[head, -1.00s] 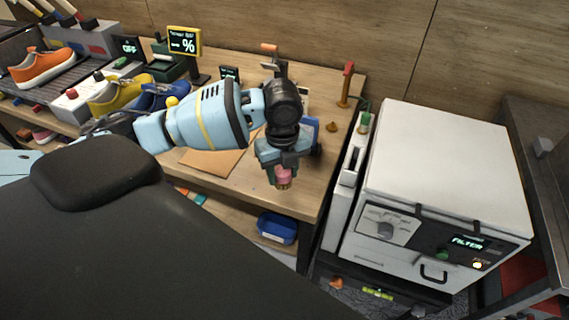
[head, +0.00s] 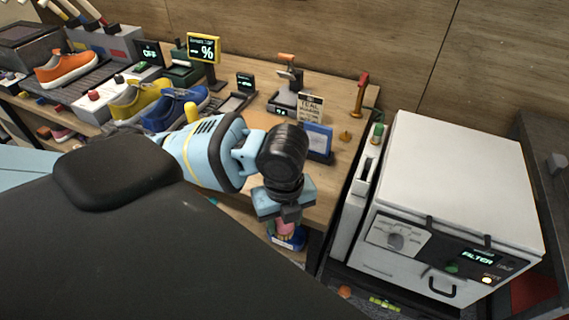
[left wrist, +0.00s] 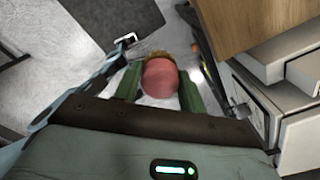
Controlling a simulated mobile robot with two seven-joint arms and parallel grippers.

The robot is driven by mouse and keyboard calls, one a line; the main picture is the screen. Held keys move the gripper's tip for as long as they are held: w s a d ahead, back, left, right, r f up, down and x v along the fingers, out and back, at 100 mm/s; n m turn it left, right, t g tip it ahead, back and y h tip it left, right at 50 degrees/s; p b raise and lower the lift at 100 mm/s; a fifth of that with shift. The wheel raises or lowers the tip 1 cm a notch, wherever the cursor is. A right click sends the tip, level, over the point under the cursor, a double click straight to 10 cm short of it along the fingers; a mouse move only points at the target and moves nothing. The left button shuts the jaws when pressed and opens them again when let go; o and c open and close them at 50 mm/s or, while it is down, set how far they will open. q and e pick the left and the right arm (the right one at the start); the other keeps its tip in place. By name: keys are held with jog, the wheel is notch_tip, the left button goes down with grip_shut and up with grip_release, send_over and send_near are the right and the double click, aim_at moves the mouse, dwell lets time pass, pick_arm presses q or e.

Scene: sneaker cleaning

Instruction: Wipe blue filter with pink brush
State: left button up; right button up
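My left gripper (head: 284,224) points down past the table's front edge, shut on the pink brush (head: 287,229). In the left wrist view the brush's rounded pink body (left wrist: 160,80) sits between the green fingers, with tan bristles (left wrist: 158,55) beyond it. A blue-framed panel (head: 318,138), which looks like the blue filter, stands upright at the right of the tabletop. It is behind and apart from my left gripper. My right gripper is not in view.
A white cabinet (head: 455,175) marked FILTER stands right of the table (head: 330,185). A red-topped post (head: 361,92) is at the table's right rear. Orange (head: 66,68), yellow (head: 137,100) and blue (head: 177,108) sneakers are at left.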

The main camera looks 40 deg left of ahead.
pick_arm(q)
jog(key=c, duration=0.4)
jog(key=shift+o, duration=0.2)
jog(key=n, duration=0.2)
jog(key=w+r+n, duration=0.1)
jog(key=n, duration=0.3)
jog(key=shift+w+d+r+n, duration=0.2)
jog(key=shift+d+n, duration=0.1)
jog(key=shift+n, duration=0.1)
jog(key=w+r+n, duration=0.1)
jog(key=n, duration=0.4)
jog(key=r+n, duration=0.1)
jog(key=n, duration=0.5)
jog(key=w+d+r+n, duration=0.1)
jog(key=n, duration=0.5)
jog(key=shift+w+r, duration=0.25)
jog(key=shift+w, duration=0.05)
jog(key=shift+s+a+n, duration=0.1)
jog(key=shift+n, duration=0.2)
